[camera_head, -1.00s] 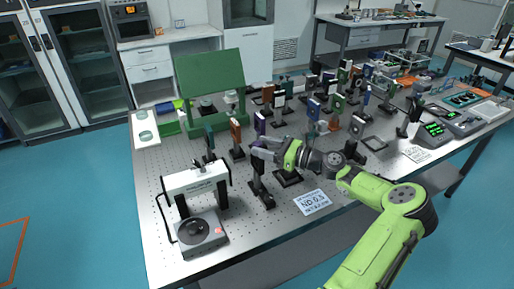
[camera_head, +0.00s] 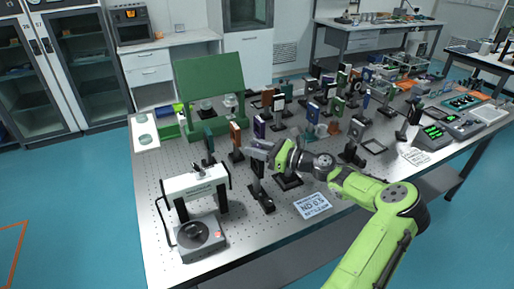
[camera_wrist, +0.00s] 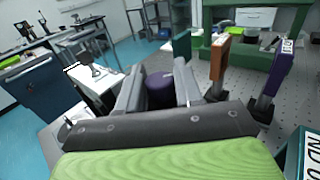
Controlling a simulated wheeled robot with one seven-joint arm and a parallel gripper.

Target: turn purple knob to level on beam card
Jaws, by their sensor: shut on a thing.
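The purple knob (camera_wrist: 160,92) shows between the two fingers of my gripper (camera_wrist: 159,84) in the wrist view, and the fingers are shut on it. In the head view my gripper (camera_head: 257,150) is at the top of a dark post (camera_head: 259,192) near the table's front part; the knob itself is hidden there by the fingers.
A white-topped device (camera_head: 195,184) and a grey unit with a round dial (camera_head: 201,237) stand to the left. Several upright mounted optics, including an orange one (camera_head: 235,134), crowd the optical table behind. A green panel (camera_head: 210,83) stands at the back.

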